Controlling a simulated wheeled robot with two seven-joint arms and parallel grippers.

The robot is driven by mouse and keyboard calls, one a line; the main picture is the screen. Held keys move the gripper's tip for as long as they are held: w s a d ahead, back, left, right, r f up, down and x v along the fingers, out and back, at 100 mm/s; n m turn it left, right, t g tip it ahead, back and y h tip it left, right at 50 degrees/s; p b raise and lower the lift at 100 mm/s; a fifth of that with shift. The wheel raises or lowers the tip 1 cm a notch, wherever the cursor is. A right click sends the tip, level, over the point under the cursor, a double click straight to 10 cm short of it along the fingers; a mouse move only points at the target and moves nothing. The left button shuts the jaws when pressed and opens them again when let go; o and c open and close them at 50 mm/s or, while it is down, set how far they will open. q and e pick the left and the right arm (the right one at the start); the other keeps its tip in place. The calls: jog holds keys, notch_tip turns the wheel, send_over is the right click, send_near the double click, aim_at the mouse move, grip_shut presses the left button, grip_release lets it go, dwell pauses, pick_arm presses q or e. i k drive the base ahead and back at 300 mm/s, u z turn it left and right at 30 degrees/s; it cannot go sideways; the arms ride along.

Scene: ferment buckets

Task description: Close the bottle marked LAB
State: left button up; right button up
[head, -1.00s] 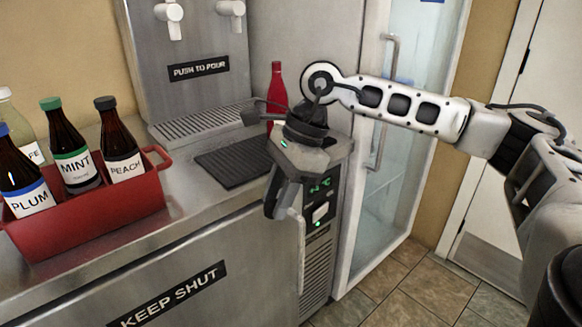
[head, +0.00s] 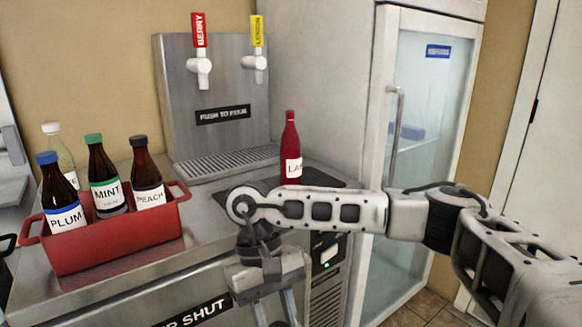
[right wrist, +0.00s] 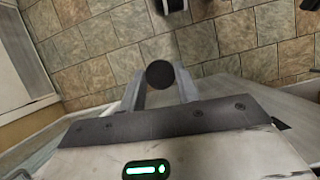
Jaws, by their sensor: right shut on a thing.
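A red bottle (head: 291,142) stands upright on the dark mat on the counter. Its white label reads "LA", with the rest turned out of sight. Its narrow top looks red like the body, and I cannot make out a separate cap. My right gripper (head: 273,316) hangs in front of the counter, fingers pointing down, below and in front of the bottle and apart from it. In the right wrist view the fingers are shut on a small dark round cap (right wrist: 160,74), with floor tiles beneath. My left gripper is not in view.
A red crate (head: 120,243) holds several bottles, among them PLUM (head: 63,200), MINT (head: 104,180) and PEACH (head: 147,176). A glass-door fridge (head: 425,130) is at right. My right forearm crosses before the mat (head: 240,195).

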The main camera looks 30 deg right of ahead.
aim_at(290, 141)
jog(key=k, duration=1.2)
jog(key=z, duration=1.05)
jog(key=i, duration=1.7)
jog(key=u, duration=0.5)
